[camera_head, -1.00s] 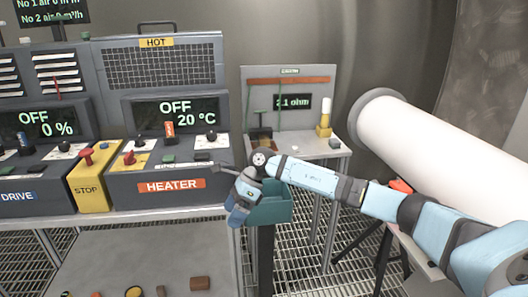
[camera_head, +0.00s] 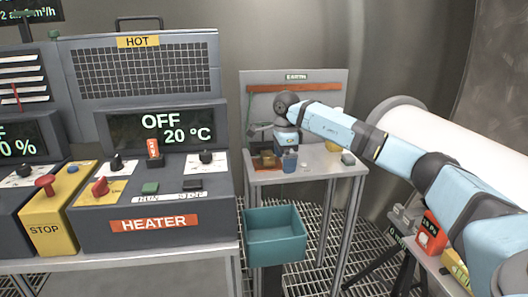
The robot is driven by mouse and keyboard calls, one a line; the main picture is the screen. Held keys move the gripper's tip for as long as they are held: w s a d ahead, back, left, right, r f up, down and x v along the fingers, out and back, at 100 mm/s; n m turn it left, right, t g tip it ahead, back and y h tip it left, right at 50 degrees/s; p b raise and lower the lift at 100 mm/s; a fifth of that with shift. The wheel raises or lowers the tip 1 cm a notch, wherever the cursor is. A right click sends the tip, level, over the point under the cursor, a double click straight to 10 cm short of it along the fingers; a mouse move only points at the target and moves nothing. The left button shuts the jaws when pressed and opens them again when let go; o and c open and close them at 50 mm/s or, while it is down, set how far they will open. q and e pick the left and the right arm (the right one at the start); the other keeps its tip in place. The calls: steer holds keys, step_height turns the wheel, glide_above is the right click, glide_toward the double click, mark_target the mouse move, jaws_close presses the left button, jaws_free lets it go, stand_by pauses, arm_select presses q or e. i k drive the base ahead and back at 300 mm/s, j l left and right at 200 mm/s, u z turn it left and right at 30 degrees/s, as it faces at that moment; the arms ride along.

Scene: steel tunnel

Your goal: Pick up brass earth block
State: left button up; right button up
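A small earth stand with an upright grey panel marked EARTH (camera_head: 297,76) stands behind the teal bin. On its shelf, at the left, is a small brass-coloured block (camera_head: 266,161), partly covered by dark parts; I take it for the brass earth block but cannot be sure. My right arm reaches in from the right across the panel. My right gripper (camera_head: 289,162) points down over the shelf, just right of the brass-coloured block. Its fingertips are too small to show any gap, and I cannot tell whether they touch anything. My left gripper is not in view.
A small grey block (camera_head: 348,158) and a yellow piece (camera_head: 333,146) sit on the shelf's right side. An open teal bin (camera_head: 274,236) is below in front. The heater console (camera_head: 155,190) fills the left. A large white cylinder (camera_head: 480,140) lies behind my arm.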

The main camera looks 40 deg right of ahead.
mark_target(267, 157)
steer(key=i+l, duration=0.65)
steer(key=i, duration=0.15)
